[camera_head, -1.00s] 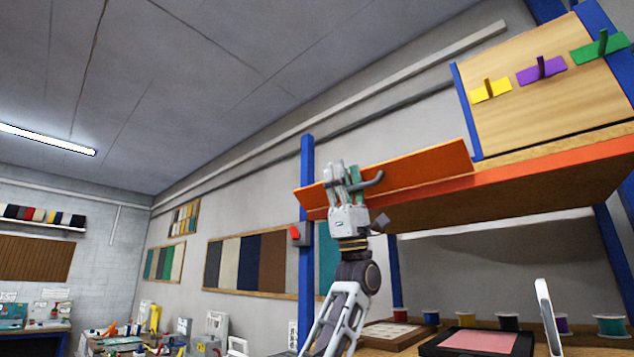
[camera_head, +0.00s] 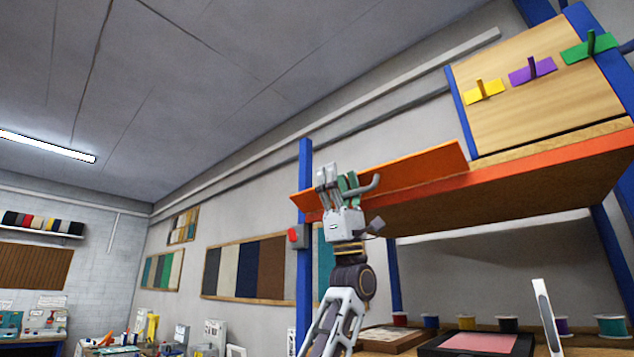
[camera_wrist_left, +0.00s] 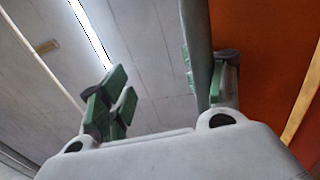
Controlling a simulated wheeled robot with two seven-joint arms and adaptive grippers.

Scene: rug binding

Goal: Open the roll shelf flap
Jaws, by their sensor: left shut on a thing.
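The roll shelf flap is a long orange panel (camera_head: 420,172) at the front edge of the raised orange shelf, tilted, in the head view. A grey bar handle (camera_head: 371,187) stands out from its left part. My left gripper (camera_head: 335,182) is at this handle, near the flap's left end, and shut on it. In the left wrist view the grey handle bar (camera_wrist_left: 197,45) runs beside the right green-padded finger (camera_wrist_left: 226,78), with the other green-padded finger (camera_wrist_left: 110,102) to its left. The orange flap (camera_wrist_left: 262,65) fills the right side there. My right gripper is not in view.
A blue post (camera_head: 305,240) with a red-and-grey box (camera_head: 297,236) stands just left of my left arm. Above the shelf is a wooden board (camera_head: 540,90) with yellow, purple and green hooks. Spools and a pink-topped tray (camera_head: 478,342) sit on the bench below.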

